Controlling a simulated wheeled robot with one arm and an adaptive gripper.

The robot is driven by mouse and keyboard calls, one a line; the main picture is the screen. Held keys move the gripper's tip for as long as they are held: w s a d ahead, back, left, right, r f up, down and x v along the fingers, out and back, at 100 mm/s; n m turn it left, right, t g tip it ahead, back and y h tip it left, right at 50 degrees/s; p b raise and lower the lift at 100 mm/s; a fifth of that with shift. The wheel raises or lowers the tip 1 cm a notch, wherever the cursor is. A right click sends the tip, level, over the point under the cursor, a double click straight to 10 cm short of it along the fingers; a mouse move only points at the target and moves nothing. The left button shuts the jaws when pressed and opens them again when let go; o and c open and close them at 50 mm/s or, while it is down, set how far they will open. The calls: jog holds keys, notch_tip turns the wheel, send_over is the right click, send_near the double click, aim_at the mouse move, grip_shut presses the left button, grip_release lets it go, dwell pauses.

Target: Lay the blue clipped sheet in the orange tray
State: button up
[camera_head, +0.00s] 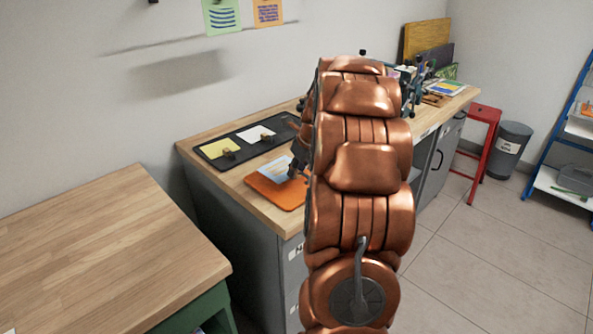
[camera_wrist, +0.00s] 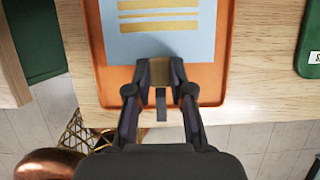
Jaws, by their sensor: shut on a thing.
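The blue clipped sheet (camera_wrist: 160,38), pale blue with yellow bars, is over the orange tray (camera_wrist: 225,80) in the wrist view. It also shows above the tray's far part in the head view (camera_head: 273,169). My gripper (camera_wrist: 161,75) is shut on the sheet's brown clip at its near edge. In the head view my gripper (camera_head: 298,162) is partly hidden behind my arm. The orange tray (camera_head: 272,192) lies on the wooden counter near its front edge. The sheet lies within the tray's outline; whether it touches the tray floor I cannot tell.
A black mat (camera_head: 236,153) behind the tray holds a yellow sheet (camera_head: 219,148) and a white sheet (camera_head: 256,134), each with a clip. A green object (camera_wrist: 309,45) lies right of the tray in the wrist view. A separate wooden table (camera_head: 90,250) stands at left.

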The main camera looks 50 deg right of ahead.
jog(key=shift+f+b, duration=1.1)
jog(key=shift+f, duration=0.6)
jog(key=shift+r+p, duration=0.2)
jog(key=shift+p, duration=0.35)
jog(key=shift+f, duration=0.1)
jog(key=shift+f+p, duration=0.15)
jog(key=shift+p, duration=1.55)
dwell(0.5)
jog(key=o, duration=0.9)
jog(key=shift+r+p, duration=3.05)
jog(key=shift+r, duration=0.95)
